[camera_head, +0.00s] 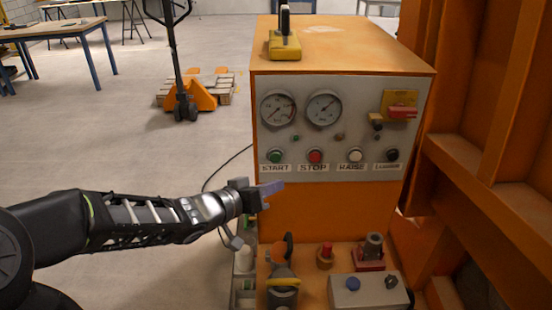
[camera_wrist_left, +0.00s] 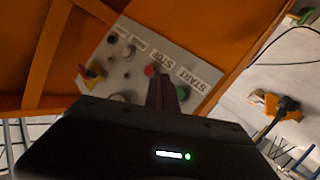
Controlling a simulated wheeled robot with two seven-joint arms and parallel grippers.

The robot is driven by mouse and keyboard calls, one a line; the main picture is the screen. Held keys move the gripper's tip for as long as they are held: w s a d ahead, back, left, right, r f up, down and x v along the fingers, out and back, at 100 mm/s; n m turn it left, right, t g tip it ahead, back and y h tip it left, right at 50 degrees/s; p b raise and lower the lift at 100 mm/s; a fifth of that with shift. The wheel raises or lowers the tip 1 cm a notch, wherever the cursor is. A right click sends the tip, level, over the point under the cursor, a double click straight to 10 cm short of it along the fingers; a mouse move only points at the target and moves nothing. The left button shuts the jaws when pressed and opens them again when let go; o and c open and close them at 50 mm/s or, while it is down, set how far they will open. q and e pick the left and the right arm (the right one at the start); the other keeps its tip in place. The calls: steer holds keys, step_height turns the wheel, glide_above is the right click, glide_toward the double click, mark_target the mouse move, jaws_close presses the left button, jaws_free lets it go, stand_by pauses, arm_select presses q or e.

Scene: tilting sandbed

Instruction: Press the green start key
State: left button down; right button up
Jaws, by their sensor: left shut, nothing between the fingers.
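The green start key (camera_head: 275,157) is a round button above the START label, at the left end of the lower row on the grey panel (camera_head: 345,95) of an orange cabinet. The red stop button (camera_head: 316,157) is to its right. My left gripper (camera_head: 272,188) is shut and empty, just below the START label in the head view, apart from the key as far as I can tell. In the left wrist view the closed fingers (camera_wrist_left: 165,95) point at the panel, between the red button (camera_wrist_left: 150,71) and the green key (camera_wrist_left: 183,92). My right gripper is not in view.
A white raise button (camera_head: 356,156) and a black lower button (camera_head: 392,155) sit further right. Below the panel is a shelf with a grey control box (camera_head: 368,292) and several fittings. A pallet jack (camera_head: 190,98) stands behind.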

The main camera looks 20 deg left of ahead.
mark_target(276, 157)
arm_select(q)
steer(key=w+a, duration=0.3)
steer(key=w, duration=0.3)
steer(key=shift+w+a, duration=0.15)
steer(key=shift+w, duration=0.25)
steer(key=shift+w+p, duration=0.15)
steer(key=shift+p, duration=0.3)
stand_by(1.4)
steer(key=shift+w+a, duration=0.15)
steer(key=shift+w, duration=0.1)
steer(key=shift+w+a+p, duration=0.25)
steer(key=shift+w+p, duration=0.1)
steer(key=shift+w, duration=0.05)
stand_by(0.8)
steer(key=shift+s+d, duration=0.1)
steer(key=shift+s, duration=0.05)
steer(key=shift+s+d, duration=0.35)
steer(key=shift+s, duration=0.3)
